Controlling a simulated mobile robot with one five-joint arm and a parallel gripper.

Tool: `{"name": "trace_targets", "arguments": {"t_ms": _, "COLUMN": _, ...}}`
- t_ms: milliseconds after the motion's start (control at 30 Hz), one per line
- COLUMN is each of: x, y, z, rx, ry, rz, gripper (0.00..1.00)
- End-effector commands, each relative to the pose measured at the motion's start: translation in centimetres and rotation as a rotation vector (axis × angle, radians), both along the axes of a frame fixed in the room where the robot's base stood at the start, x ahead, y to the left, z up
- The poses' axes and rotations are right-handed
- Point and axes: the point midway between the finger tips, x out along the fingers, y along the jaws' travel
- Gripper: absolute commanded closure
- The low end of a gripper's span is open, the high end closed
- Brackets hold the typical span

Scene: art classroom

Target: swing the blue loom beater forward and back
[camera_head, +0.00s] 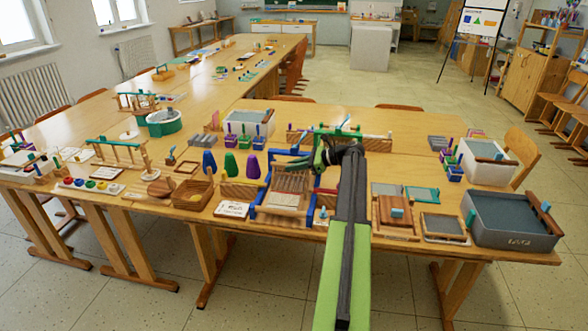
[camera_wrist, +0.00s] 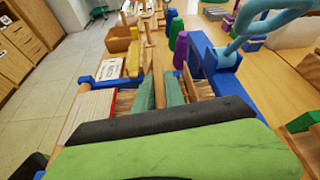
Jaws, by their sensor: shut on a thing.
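The small table loom (camera_head: 285,190) stands at the front of the near table, with blue side posts, wooden slats and pale threads. Its blue beater (camera_head: 291,163) crosses the upper part of the frame. My gripper (camera_head: 322,157) is at the loom's back right, level with the top of the frame. In the wrist view the teal fingers of my gripper (camera_wrist: 160,92) are close together over the loom, with a narrow wooden strip between them. Blue frame parts (camera_wrist: 203,55) show on both sides. My dark and green wrist hides the lower part, so the exact grip point is unclear.
Purple and green cones (camera_head: 230,163) and a wooden box (camera_head: 193,194) stand left of the loom. A wooden tray (camera_head: 396,232) and a grey bin (camera_head: 512,240) are to the right. The table is crowded. Open floor (camera_head: 365,85) lies behind it.

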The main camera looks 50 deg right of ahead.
Motion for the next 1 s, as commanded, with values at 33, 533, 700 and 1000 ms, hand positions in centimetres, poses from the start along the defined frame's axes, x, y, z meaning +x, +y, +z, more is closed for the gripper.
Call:
{"name": "trace_targets", "arguments": {"t_ms": 33, "x": 0.15, "y": -0.16, "z": -0.11, "rx": -0.001, "ry": -0.001, "rz": 0.002, "gripper": 1.0}}
{"name": "trace_targets", "arguments": {"t_ms": 533, "x": 0.11, "y": -0.64, "z": -0.25, "rx": -0.003, "ry": 0.0, "rz": -0.003, "gripper": 1.0}}
{"name": "trace_targets", "arguments": {"t_ms": 700, "x": 0.05, "y": -0.68, "z": -0.25, "rx": -0.003, "ry": 0.0, "rz": -0.003, "gripper": 0.77}}
{"name": "trace_targets", "arguments": {"t_ms": 1000, "x": 0.03, "y": -0.7, "z": -0.25, "rx": -0.002, "ry": 0.001, "rz": -0.003, "gripper": 0.64}}
